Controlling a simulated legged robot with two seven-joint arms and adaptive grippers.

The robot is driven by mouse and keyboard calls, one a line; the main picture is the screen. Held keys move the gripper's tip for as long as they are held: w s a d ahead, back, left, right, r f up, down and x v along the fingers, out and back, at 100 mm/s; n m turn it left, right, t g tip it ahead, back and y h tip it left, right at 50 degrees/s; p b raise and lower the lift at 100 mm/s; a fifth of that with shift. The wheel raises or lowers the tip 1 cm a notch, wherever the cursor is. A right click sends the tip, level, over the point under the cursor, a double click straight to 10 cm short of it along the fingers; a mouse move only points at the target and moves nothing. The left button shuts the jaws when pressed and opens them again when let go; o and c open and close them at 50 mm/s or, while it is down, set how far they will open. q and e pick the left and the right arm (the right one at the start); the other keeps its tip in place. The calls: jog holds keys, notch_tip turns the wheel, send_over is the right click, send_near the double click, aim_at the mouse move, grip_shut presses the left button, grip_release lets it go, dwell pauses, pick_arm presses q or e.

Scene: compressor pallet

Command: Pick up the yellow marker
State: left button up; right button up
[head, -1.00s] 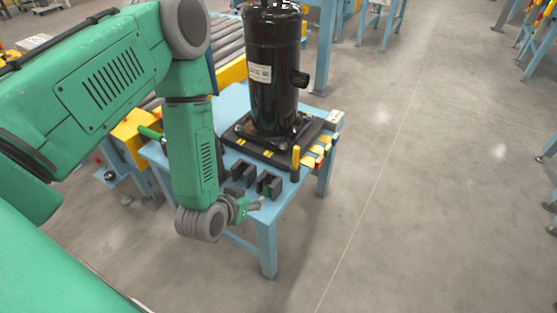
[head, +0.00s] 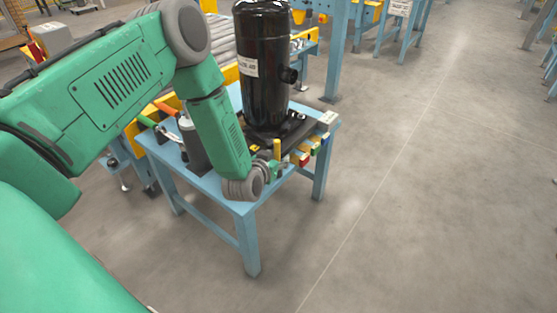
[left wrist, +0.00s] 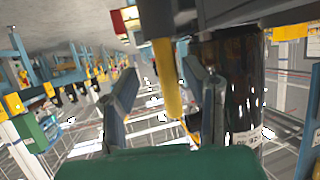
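The yellow marker (head: 277,149) stands upright at the front right corner of the black pallet (head: 297,143) under the compressor. My left gripper (head: 274,163) is beside the marker, low at the table's front edge. In the left wrist view the marker (left wrist: 168,78) shows between the two spread fingers of my left gripper (left wrist: 165,85), with space on both sides. The fingers are open and hold nothing; whether the marker is at fingertip depth is hard to tell. My right gripper is not in view.
The black compressor (head: 264,70) rises behind the marker. Coloured blocks (head: 303,154) sit along the pallet's right side. A grey cylinder (head: 193,147) and tools with green and orange handles are on the blue table (head: 158,150) to the left. The floor at right is clear.

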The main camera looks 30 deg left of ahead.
aim_at(276, 155)
pick_arm(q)
jog(key=shift+b+x, duration=0.3)
jog(key=shift+x, duration=0.8)
jog(key=shift+w+a+f, duration=0.1)
jog(key=shift+a+f, duration=0.15)
jog(key=shift+a, duration=0.3)
grip_shut()
jog(key=shift+d+r, duration=0.1)
jog(key=shift+d, duration=0.3)
